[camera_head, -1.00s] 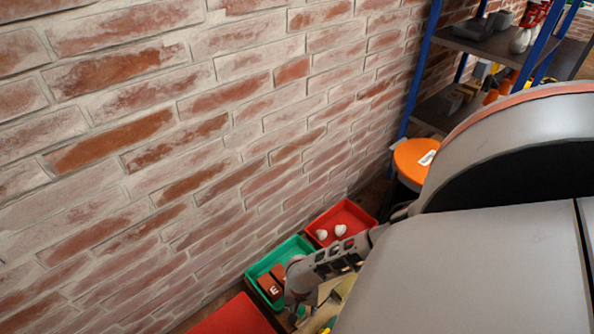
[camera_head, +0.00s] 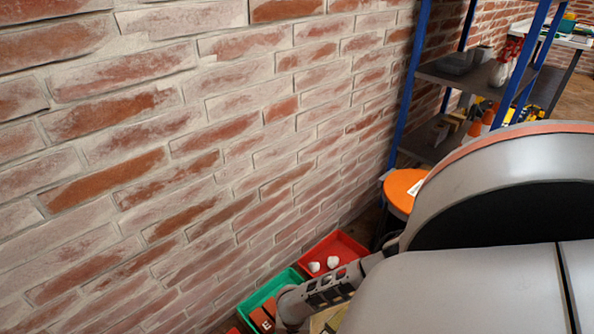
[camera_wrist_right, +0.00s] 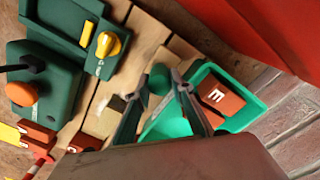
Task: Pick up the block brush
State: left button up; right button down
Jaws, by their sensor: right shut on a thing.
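My right gripper (camera_wrist_right: 160,84) is in the right wrist view, two dark fingers with the tips close together. A dark green rounded thing (camera_wrist_right: 158,79) sits between the tips, and the gripper is shut on it. I cannot tell for sure that it is the block brush, as most of it is hidden or too small to make out. In the head view my right arm reaches down to the bottom edge, and its gripper is out of sight. My left gripper is not in view.
A green tray (camera_wrist_right: 241,116) with a lettered brown block (camera_wrist_right: 221,99) lies right of the fingers. Dark green cases (camera_wrist_right: 50,70) stand at left on wooden planks. A red tray (camera_head: 344,242) holds white pieces. A brick wall (camera_head: 200,150) runs alongside; an orange stool (camera_head: 401,188) stands near a shelf.

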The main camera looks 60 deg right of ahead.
jog(key=r, duration=0.1)
jog(key=w+r+p, duration=0.1)
jog(key=r, duration=0.1)
jog(key=r+p, duration=0.1)
jog(key=r, duration=0.1)
jog(key=shift+w+r, duration=0.2)
jog(key=shift+w, duration=0.05)
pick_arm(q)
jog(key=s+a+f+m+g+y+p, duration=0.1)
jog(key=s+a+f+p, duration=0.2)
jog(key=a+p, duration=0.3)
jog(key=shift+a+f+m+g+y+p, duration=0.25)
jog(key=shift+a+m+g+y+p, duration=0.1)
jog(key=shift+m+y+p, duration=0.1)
pick_arm(e)
notch_tip(320, 180, up, 12)
jog(key=s, duration=0.1)
jog(key=shift+s+r, duration=0.15)
jog(key=shift+r, duration=0.05)
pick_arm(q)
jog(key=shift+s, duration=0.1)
pick_arm(e)
jog(key=c, duration=2.7)
grip_release()
